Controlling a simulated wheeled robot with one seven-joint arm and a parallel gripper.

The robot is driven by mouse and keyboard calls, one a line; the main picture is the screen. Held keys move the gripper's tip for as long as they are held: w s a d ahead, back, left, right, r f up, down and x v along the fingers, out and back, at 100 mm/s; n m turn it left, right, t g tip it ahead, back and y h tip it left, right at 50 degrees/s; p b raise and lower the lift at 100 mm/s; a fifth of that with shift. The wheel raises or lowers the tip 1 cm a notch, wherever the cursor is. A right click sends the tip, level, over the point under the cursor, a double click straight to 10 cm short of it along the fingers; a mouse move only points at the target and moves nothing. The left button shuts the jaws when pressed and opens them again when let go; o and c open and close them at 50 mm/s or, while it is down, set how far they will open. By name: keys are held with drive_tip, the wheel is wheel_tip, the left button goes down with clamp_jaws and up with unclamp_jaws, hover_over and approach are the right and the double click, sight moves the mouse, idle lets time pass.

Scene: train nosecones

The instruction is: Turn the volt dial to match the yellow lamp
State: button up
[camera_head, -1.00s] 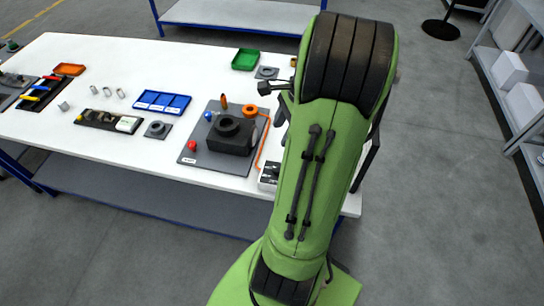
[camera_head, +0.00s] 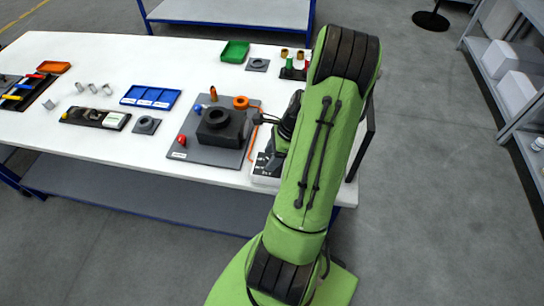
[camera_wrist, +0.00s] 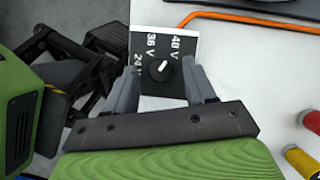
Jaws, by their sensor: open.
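The volt dial (camera_wrist: 159,70) is a round black knob with a white pointer mark. It sits on a dark plate (camera_wrist: 177,75) lettered 24 V, 36 V and 48 V, and the mark appears to point up and right, toward the 48 V side. My gripper (camera_wrist: 161,73) is open, with one finger at each side of the knob; contact cannot be told. In the head view, the dial's pale box (camera_head: 263,172) is at the table's front right, partly hidden by my arm. I cannot pick out a lit yellow lamp.
A grey board (camera_head: 185,150) with a black block (camera_head: 222,132) and an orange cable (camera_wrist: 250,18) lies left of the box. A red cylinder (camera_wrist: 312,121) and a yellow one (camera_wrist: 301,161) are at lower right. A blue tray (camera_head: 150,97) lies farther left.

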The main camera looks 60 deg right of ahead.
drive_tip(key=shift+a+f, duration=0.1)
clamp_jaws()
